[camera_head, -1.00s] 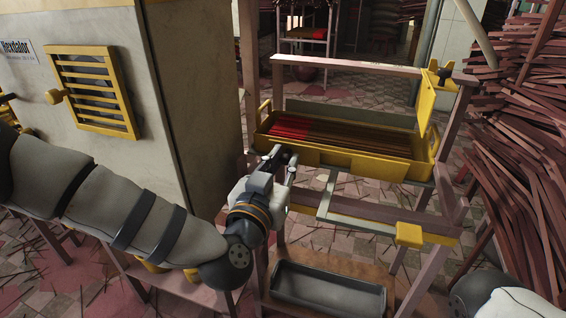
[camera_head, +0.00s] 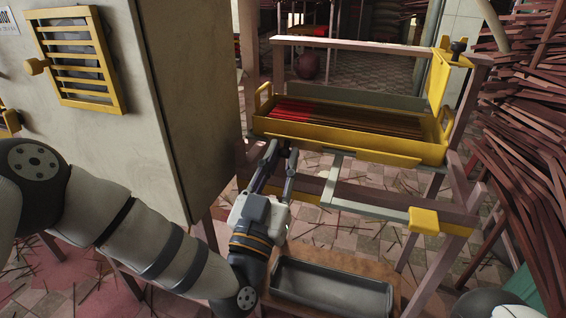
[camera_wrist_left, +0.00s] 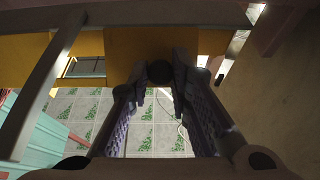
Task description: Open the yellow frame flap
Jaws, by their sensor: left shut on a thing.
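The wooden frame carries a yellow tray (camera_head: 350,140) filled with red and brown sticks. At its right end a yellow upright plate (camera_head: 438,80) stands by a post, with a dark knob (camera_head: 458,46) above it. Which yellow part is the flap is not clear. My left gripper (camera_head: 281,150) is at the tray's front left, fingers pointing up and away. In the left wrist view its fingers close on a dark round knob (camera_wrist_left: 160,72) in front of a yellow panel (camera_wrist_left: 130,50). The knob's mounting is hidden. My right gripper is out of view.
A large beige machine with a yellow vent (camera_head: 78,58) stands close on the left. A grey metal bin (camera_head: 332,290) sits on a low shelf below. A yellow block (camera_head: 424,220) juts out at the front right. Brown sticks (camera_head: 530,130) pile up at the right.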

